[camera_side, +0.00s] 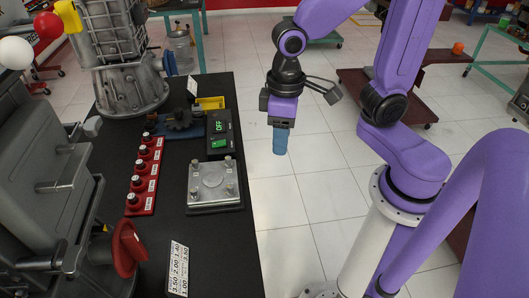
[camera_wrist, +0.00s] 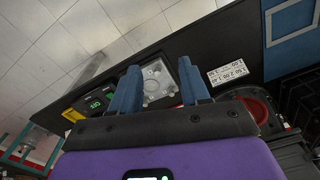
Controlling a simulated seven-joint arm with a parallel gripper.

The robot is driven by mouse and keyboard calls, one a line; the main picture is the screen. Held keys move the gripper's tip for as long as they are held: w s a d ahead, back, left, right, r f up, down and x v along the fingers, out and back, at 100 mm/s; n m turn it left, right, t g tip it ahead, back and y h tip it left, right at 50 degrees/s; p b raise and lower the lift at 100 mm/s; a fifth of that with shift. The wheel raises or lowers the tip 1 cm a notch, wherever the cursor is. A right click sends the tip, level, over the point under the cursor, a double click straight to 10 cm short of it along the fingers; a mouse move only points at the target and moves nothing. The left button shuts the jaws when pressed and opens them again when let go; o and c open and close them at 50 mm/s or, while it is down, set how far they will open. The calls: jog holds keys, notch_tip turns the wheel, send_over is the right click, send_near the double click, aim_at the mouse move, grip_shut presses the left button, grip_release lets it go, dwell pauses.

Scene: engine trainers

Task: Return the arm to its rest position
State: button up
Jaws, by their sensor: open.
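My gripper (camera_side: 279,140) hangs over the tiled floor, just right of the black table's edge in the side view. Its fingers point down and sit apart from everything on the table. In the wrist view the two blue fingers of my gripper (camera_wrist: 160,90) are spread apart with nothing between them. My purple arm bends above it in the side view.
The black table (camera_side: 228,262) carries a metal plate fixture (camera_side: 213,183), a green-lit display box (camera_side: 219,135), a red strip of knobs (camera_side: 144,175), a number card (camera_side: 178,268) and a red part (camera_side: 128,247). An engine (camera_side: 120,65) stands behind. The floor around my gripper is clear.

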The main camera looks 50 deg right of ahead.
jog(key=s+d+n, duration=0.4)
jog(key=s+n, duration=0.3)
jog(key=s, duration=0.3)
jog(key=shift+d+r, duration=0.2)
jog(key=shift+r, duration=0.15)
dwell(0.3)
